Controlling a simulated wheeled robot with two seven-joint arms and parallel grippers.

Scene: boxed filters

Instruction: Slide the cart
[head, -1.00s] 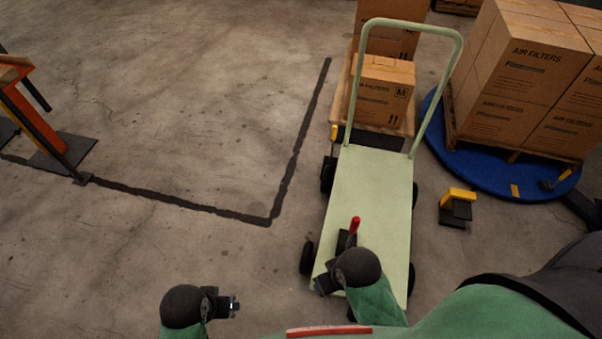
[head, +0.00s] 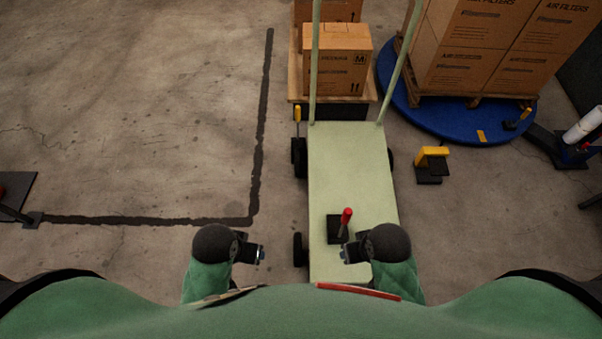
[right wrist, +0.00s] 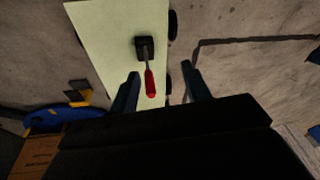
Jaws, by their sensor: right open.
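The cart (head: 352,165) is a pale green platform trolley with black wheels, standing just in front of me in the head view. Its tall push handle (head: 315,70) rises at the far end. A red-tipped lever (head: 346,216) on a black base stands on the near part of the deck. My right gripper (head: 345,256) is over the near end of the deck, close to the lever. In the right wrist view its fingers (right wrist: 160,80) are apart, with the red grip between or just beyond them. My left gripper (head: 262,254) is left of the cart, above the floor, apparently empty; its jaw gap is unclear.
A pallet with cartons (head: 335,62) stands right behind the cart's far end. More cartons (head: 480,50) stand on a blue round platform (head: 450,122) at the back right. A yellow-and-black block (head: 432,163) sits right of the cart.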

